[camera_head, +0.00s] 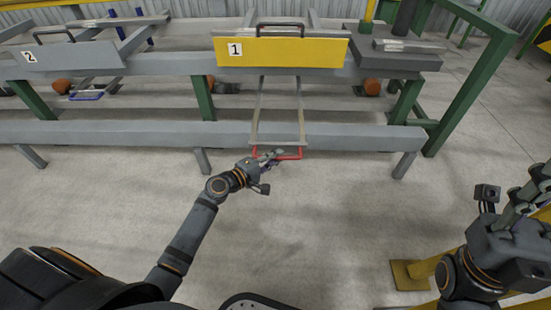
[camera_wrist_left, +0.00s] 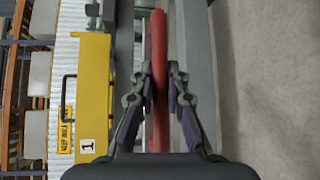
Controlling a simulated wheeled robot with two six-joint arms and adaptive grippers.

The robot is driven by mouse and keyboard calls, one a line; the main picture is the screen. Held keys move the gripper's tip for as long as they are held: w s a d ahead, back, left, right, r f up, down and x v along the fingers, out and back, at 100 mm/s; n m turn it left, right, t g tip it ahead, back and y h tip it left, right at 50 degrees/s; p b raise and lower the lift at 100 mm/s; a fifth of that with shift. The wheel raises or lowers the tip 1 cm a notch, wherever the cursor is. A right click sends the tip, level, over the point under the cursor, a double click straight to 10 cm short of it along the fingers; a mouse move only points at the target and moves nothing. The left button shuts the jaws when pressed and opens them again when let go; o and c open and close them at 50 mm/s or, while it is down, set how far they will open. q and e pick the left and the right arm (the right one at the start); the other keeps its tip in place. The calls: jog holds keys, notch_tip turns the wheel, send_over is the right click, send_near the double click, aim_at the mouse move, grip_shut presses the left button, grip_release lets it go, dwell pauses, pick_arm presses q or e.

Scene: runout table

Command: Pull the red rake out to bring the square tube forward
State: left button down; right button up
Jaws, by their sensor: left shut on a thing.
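The red rake's handle (camera_head: 291,157) is a red bar at the front end of two grey rods (camera_head: 302,115). The rods run back under the yellow plate marked 1 (camera_head: 285,52). My left gripper (camera_head: 271,157) is at the left part of the handle. In the left wrist view the red bar (camera_wrist_left: 159,40) runs between the fingers of the gripper (camera_wrist_left: 160,85), which is shut on it. My right gripper (camera_head: 528,196) is raised at the right edge, away from the table; its jaw opening is unclear. I cannot surely pick out the square tube.
A grey front beam (camera_head: 120,133) runs along the table's base, near the rods. A grey plate marked 2 (camera_head: 75,57) and a blue handle (camera_head: 87,96) are at left. A yellow post base (camera_head: 410,273) stands at lower right. The floor before the table is clear.

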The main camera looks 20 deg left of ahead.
pick_arm(q)
jog(key=shift+s+d+f, duration=0.1)
jog(key=shift+s+f, duration=0.05)
jog(key=shift+f, duration=0.05)
jog(key=c, duration=1.8)
grip_release()
jog(key=o, duration=0.5)
jog(key=shift+r, duration=0.15)
jog(key=shift+c, duration=0.2)
jog(key=shift+s, duration=0.15)
jog(key=v, duration=1.2)
